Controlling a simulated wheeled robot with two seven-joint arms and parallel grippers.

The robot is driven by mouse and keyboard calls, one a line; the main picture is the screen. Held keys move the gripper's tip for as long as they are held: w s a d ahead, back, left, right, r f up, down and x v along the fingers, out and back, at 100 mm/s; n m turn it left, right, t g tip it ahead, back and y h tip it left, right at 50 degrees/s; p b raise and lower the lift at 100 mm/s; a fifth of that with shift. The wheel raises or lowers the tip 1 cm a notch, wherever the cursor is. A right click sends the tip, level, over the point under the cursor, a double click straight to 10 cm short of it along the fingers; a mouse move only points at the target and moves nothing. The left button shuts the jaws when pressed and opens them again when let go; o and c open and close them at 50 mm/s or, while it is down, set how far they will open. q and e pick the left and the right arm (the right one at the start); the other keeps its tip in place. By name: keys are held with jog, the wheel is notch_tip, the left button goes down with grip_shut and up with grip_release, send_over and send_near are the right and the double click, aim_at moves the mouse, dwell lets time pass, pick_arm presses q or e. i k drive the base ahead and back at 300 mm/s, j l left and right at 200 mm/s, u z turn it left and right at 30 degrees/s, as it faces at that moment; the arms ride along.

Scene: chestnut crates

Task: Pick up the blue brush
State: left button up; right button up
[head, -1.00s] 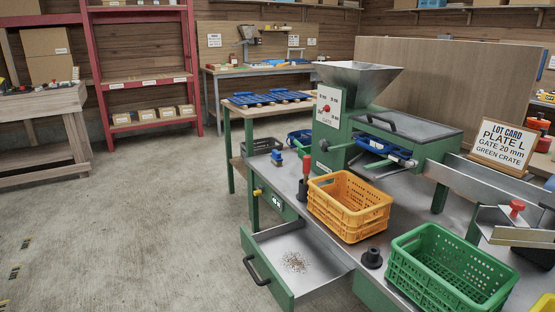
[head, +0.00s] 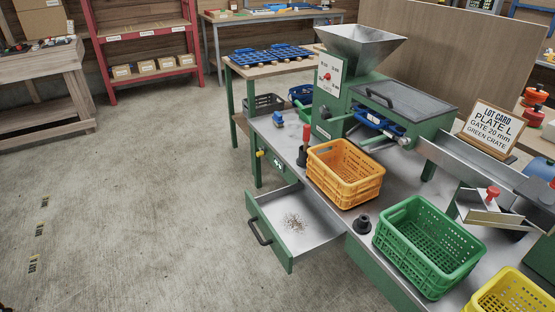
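A small blue object (head: 278,119) sits on the metal bench top (head: 268,132), near its far left corner. It may be the blue brush, but it is too small to tell for sure. No gripper touches it. Neither of my grippers can be made out in the head view.
An open drawer (head: 270,247) with debris juts from the bench front. An orange crate (head: 345,190), a green crate (head: 428,262) and a yellow crate (head: 508,296) stand on the bench. A green machine with a steel hopper (head: 360,47) rises behind. The floor at left is clear.

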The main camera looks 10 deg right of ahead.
aim_at(276, 118)
jog(key=u, duration=0.5)
jog(key=i+u, duration=0.1)
jog(key=u, duration=0.35)
jog(key=l+u, duration=0.1)
jog(key=u, duration=0.4)
jog(key=i+l+u, duration=0.1)
jog(key=u, duration=0.85)
jog(key=l+u, duration=0.15)
jog(key=u, duration=0.35)
jog(key=i+l+u, duration=0.1)
jog(key=l+u, duration=0.75)
jog(key=l, duration=0.8)
jog(key=l+z, duration=0.1)
jog(key=l, duration=0.6)
jog(key=i+l+z, duration=0.1)
jog(key=l, duration=0.6)
jog(key=l+z, duration=0.1)
jog(key=l, duration=0.6)
jog(key=l+z, duration=0.35)
jog(key=l, duration=0.3)
jog(key=i+l+z, duration=0.15)
jog(key=l+z, duration=0.2)
jog(key=l, duration=0.2)
jog(key=l+z, duration=0.15)
jog(key=z, duration=0.25)
jog(key=l+z, duration=0.15)
jog(key=z, duration=0.25)
jog(key=i+l+z, duration=0.1)
jog(key=z, duration=0.3)
